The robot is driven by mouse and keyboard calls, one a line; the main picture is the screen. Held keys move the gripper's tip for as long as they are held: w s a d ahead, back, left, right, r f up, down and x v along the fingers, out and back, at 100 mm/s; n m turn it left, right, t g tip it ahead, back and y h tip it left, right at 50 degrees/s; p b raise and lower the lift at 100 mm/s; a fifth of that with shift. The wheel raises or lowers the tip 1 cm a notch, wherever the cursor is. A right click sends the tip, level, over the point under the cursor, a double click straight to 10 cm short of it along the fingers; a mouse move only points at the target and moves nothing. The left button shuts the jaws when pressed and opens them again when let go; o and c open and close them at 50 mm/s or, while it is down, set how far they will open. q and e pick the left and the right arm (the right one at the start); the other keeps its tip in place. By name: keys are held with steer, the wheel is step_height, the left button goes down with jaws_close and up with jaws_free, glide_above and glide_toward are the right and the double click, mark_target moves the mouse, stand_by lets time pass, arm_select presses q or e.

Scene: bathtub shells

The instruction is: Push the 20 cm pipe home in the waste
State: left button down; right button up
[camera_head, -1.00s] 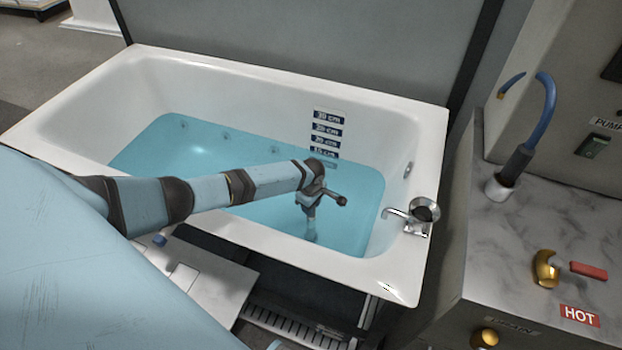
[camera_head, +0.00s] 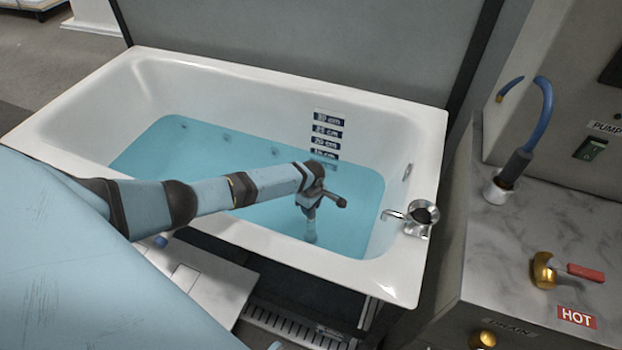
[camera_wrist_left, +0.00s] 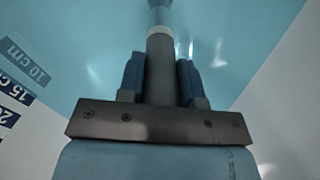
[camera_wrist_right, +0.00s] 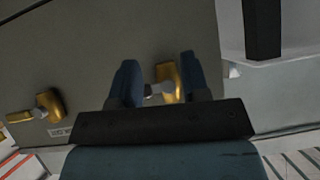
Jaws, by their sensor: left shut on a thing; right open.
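My left gripper (camera_head: 309,211) reaches down into the bathtub (camera_head: 240,65) near its tap end, close to the water. It is shut on the grey pipe (camera_wrist_left: 160,72), which points down into the water. The pipe's lower part (camera_head: 311,235) shows pale in the head view. In the left wrist view, a white band and a bluish, blurred part show at its far end. The waste cannot be made out under the water, so I cannot tell how the pipe sits in it. My right gripper (camera_wrist_right: 158,78) is open, shown only in its wrist view, with a gold-coloured fitting (camera_wrist_right: 168,78) behind its fingers.
Blue water (camera_head: 190,150) fills the tub's lower part beside a depth scale (camera_head: 326,133). A chrome tap (camera_head: 418,218) is on the right rim. A marble-topped cabinet (camera_head: 530,220) stands right, with a blue hose (camera_head: 545,115), a red-handled valve (camera_head: 585,272) and a HOT label (camera_head: 576,317).

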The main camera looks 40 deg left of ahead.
mark_target(311, 220)
arm_select(q)
steer(key=shift+p, duration=0.3)
stand_by(0.5)
steer(key=shift+p, duration=0.3)
steer(key=shift+f, duration=0.2)
stand_by(0.4)
steer(key=shift+f+b, duration=0.6)
steer(key=shift+f, duration=0.1)
steer(key=shift+f+b, duration=0.6)
steer(key=shift+f, duration=0.35)
steer(key=shift+f+b, duration=0.35)
steer(key=shift+f, duration=0.15)
steer(key=c, duration=0.7)
jaws_free()
